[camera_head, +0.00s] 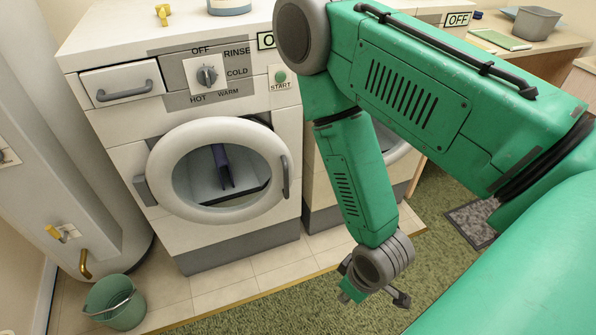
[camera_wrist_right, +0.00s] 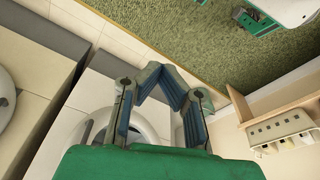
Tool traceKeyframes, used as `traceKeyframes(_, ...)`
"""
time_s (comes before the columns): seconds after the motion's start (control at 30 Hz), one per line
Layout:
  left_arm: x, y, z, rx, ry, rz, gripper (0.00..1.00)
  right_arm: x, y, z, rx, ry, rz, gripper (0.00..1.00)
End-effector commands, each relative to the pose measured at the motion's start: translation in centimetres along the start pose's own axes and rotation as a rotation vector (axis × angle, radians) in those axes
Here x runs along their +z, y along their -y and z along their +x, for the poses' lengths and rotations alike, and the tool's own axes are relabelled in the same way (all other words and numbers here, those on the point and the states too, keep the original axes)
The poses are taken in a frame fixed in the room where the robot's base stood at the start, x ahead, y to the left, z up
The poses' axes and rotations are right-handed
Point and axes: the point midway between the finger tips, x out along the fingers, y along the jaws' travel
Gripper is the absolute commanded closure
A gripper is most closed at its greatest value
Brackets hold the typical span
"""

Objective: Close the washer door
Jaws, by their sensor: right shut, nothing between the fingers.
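The white washer (camera_head: 240,245) stands left of centre in the head view. Its round door (camera_head: 165,195) has a thick white ring, a dark handle (camera_head: 285,176) on its right side and a grey hinge (camera_head: 144,190) on its left. A dark item (camera_head: 221,165) shows within the ring. My right gripper (camera_head: 374,294) hangs right of the washer, apart from the door. In the wrist view its fingers (camera_wrist_right: 166,78) meet, empty.
A second white machine (camera_head: 318,180) stands right of the washer, partly behind my right arm. A green bucket (camera_head: 122,308) is on the tiles at bottom left, beside a large white cylinder (camera_head: 85,150). Green carpet (camera_head: 300,310) lies in front.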

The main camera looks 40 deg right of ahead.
Motion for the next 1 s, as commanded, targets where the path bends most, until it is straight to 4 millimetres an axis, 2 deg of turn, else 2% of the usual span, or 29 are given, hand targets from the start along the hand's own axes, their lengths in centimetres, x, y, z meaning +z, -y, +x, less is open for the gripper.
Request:
traceKeyframes(0.27, 0.1, 0.0, 2.2, 0.000, -0.001, 0.000, 0.60, -4.8, -0.2, 2.1, 0.022, -0.213, -0.232, 1.00)
traceKeyframes(0.47, 0.2, -0.1, 4.4, 0.000, -0.001, 0.001, 0.60, -10.2, -1.3, 3.2, 0.146, -0.439, -0.479, 1.00)
traceKeyframes(0.57, 0.3, -0.1, 6.1, 0.000, -0.001, 0.000, 0.60, -13.8, -2.8, 3.2, 0.304, -0.578, -0.647, 1.00)
traceKeyframes(0.7, 0.4, -0.1, 8.4, 0.000, 0.000, 0.000, 0.60, -18.1, -5.8, 1.9, 0.621, -0.701, -0.863, 1.00)
traceKeyframes(0.8, 0.5, -0.1, 9.4, 0.000, 0.000, 0.001, 0.60, -19.9, -7.8, 0.6, 0.834, -0.718, -0.965, 1.00)
traceKeyframes(0.9, 0.5, -0.1, 10.0, 0.000, -0.001, 0.001, 0.60, -20.8, -9.3, -0.6, 0.989, -0.703, -1.024, 1.00)
traceKeyframes(1.0, 0.5, -0.1, 10.3, 0.000, -0.001, 0.001, 0.60, -21.2, -10.1, -1.3, 1.075, -0.685, -1.055, 1.00)
